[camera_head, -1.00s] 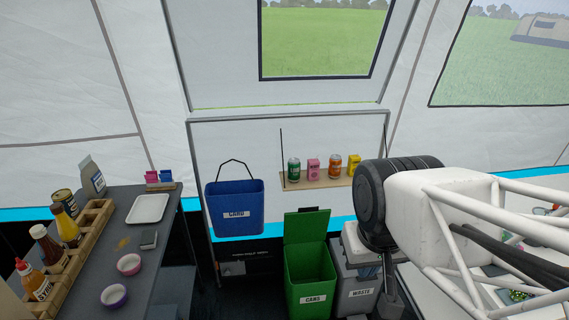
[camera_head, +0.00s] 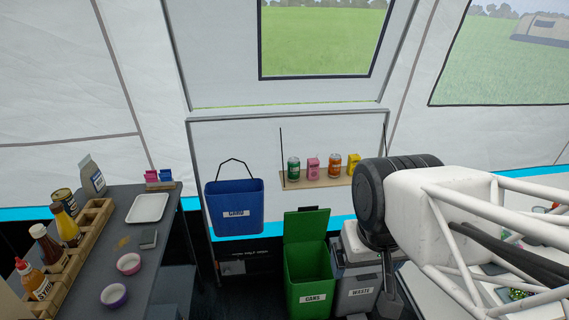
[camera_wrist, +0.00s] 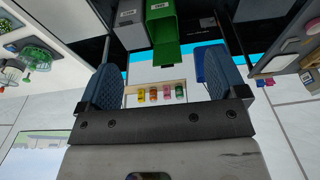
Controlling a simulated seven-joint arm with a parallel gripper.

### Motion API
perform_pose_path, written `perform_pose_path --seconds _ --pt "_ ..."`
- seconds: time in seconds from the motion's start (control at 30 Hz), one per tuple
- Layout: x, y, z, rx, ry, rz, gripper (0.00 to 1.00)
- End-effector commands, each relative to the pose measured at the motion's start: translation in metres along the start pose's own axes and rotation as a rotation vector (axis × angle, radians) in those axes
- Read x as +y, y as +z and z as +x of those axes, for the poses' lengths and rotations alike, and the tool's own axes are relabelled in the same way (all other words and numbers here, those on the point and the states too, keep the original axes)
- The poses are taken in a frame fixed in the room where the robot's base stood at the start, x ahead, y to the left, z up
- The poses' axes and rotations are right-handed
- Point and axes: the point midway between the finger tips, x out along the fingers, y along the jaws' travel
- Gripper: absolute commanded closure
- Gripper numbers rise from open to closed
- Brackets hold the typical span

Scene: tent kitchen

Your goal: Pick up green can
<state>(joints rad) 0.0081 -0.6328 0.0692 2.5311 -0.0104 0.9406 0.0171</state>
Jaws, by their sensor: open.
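The green can (camera_head: 294,169) stands upright at the left end of a small wooden shelf (camera_head: 318,183) on the back tent wall. In the wrist view, which is upside down, the green can (camera_wrist: 179,91) is small and far off, at the right end of the row. My gripper (camera_wrist: 160,70) is open and empty, with its two fingers wide apart. The whole row shows between the fingers, well beyond them, and nothing touches them. In the head view my arm is at the right, and the gripper's fingers cannot be made out clearly.
A blue bin (camera_head: 234,205) hangs left of the shelf. An open green bin (camera_head: 310,265) and a grey waste bin (camera_head: 357,290) stand below. A dark table (camera_head: 170,235) is at left.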

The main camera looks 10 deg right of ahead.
Motion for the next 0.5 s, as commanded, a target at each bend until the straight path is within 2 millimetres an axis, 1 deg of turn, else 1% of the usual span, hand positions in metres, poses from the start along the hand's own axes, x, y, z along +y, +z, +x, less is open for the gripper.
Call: perform_pose_path --seconds 0.17,0.27,0.37,0.47,0.5 --pt "-0.001 -0.014 0.001 0.015 -0.002 -0.001 0.09" --pt "-0.002 -0.033 0.004 0.036 -0.005 -0.002 0.09" --pt "-0.003 -0.061 0.007 0.068 -0.010 -0.003 0.09" --pt "-0.004 -0.095 0.013 0.108 -0.015 -0.003 0.09" --pt "-0.005 -0.109 0.016 0.126 -0.017 -0.004 0.09"
